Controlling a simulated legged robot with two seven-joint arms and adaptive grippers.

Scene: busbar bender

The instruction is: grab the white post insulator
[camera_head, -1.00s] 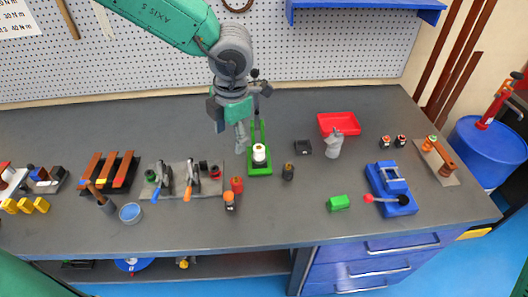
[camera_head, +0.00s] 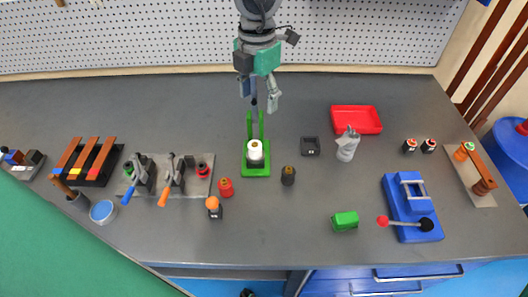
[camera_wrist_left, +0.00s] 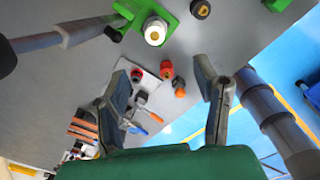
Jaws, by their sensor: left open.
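The white post insulator (camera_head: 255,150) stands upright on a green base with a green upright frame (camera_head: 249,125) behind it, near the middle of the bench. It also shows at the top of the left wrist view (camera_wrist_left: 155,31), white with a brass-coloured centre. My left gripper (camera_head: 260,96) hangs from the top of the head view, behind and above the insulator, and not touching it. In the left wrist view its two fingers (camera_wrist_left: 163,78) are spread and empty, with the insulator beyond them. My right gripper is not in view.
A dark post (camera_head: 288,176) and a red post (camera_head: 225,187) stand near the green base. A black block (camera_head: 310,146), grey bottle (camera_head: 347,146) and red tray (camera_head: 356,119) lie to the right. Toggle clamps (camera_head: 175,172) stand left. Bench behind the clamps is clear.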

